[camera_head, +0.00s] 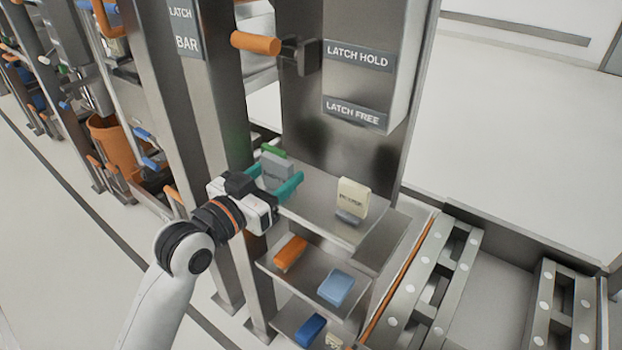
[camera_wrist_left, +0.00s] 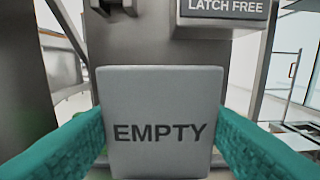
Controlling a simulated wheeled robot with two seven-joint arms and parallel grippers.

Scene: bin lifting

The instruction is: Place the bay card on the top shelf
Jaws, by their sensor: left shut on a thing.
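My left gripper (camera_head: 271,180) has teal fingers and is shut on a grey card. In the left wrist view the card (camera_wrist_left: 160,120) faces me upright between the fingers (camera_wrist_left: 160,140) and reads EMPTY. In the head view the grey card (camera_head: 277,166) shows partly behind the gripper, at the left part of the top shelf (camera_head: 318,212). I cannot tell whether its bottom touches the shelf. A cream card (camera_head: 352,196) with dark lettering stands on the right part of the same shelf, on a grey foot. My right gripper is not in view.
Lower shelves hold an orange block (camera_head: 290,253), a light blue block (camera_head: 335,287) and a dark blue block (camera_head: 310,329). An orange handle (camera_head: 255,43) juts out above, beside a LATCH HOLD plate (camera_head: 358,56). A green piece (camera_head: 273,151) lies behind the grey card.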

